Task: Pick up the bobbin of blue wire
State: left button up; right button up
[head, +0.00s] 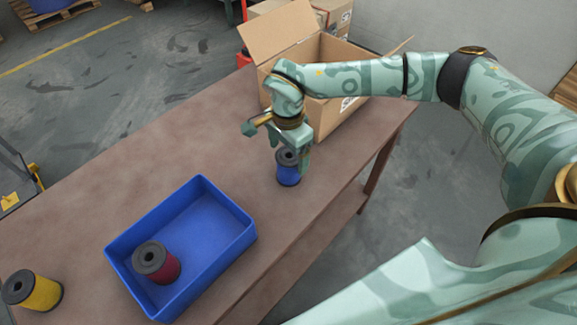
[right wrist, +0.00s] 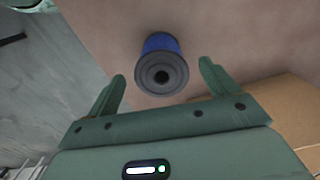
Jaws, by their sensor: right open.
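The bobbin of blue wire (head: 288,174) stands upright on the brown table, near its right edge. It has dark flanges, and my right gripper (head: 290,153) is just above it, partly covering its top. In the right wrist view the bobbin (right wrist: 160,55) shows ahead of and between the two fingers of my right gripper (right wrist: 162,85), with room on both sides. The right gripper is open and empty. My left gripper is not in view.
A blue tray (head: 245,238) holds a red bobbin (head: 158,268). A yellow bobbin (head: 38,293) stands at the left on the brown table (head: 120,195). An open cardboard box (head: 335,115) stands behind the right gripper, close to it.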

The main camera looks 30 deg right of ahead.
notch_tip(320, 180, down, 5)
jog(key=shift+w+d+b, duration=0.1)
jog(key=shift+b, duration=0.6)
jog(key=shift+r, duration=0.1)
jog(key=c, duration=1.3)
